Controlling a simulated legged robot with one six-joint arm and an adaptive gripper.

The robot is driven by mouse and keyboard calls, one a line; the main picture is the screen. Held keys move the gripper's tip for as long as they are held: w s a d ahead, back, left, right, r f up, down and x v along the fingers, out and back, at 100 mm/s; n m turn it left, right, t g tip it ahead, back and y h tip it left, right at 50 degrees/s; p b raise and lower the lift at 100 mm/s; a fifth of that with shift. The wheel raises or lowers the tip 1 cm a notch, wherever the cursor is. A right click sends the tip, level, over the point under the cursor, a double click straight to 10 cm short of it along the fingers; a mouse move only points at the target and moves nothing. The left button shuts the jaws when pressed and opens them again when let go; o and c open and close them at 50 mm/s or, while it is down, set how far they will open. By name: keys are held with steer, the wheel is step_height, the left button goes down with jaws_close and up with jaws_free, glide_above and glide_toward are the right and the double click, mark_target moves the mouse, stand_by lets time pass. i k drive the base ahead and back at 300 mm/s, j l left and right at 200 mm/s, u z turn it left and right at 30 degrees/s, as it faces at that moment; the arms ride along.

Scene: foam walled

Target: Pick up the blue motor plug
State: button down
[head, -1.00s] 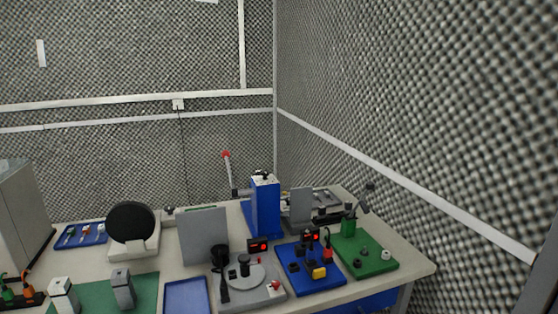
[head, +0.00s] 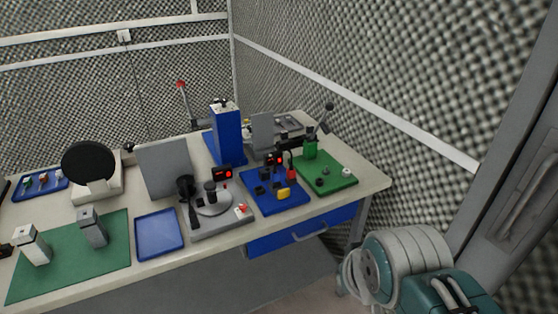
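I cannot make out a blue motor plug for certain in the head view. The blue tray (head: 41,185) at the far left holds several small items too small to tell apart. A dark piece of a holder (head: 5,250) is cut off by the left edge. My gripper is not in view.
The bench (head: 375,177) also bears a green mat (head: 70,275) with two grey blocks, an empty-looking blue tray (head: 159,234), a tall blue press (head: 226,135) and a green board (head: 327,178).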

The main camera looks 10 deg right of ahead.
mark_target(274, 174)
steer(key=i+l, duration=0.1)
steer(key=i, duration=0.3)
steer(key=i+l, duration=0.15)
steer(key=i, duration=0.3)
steer(key=i+l, duration=0.1)
steer(key=i, duration=0.3)
steer(key=u, duration=0.05)
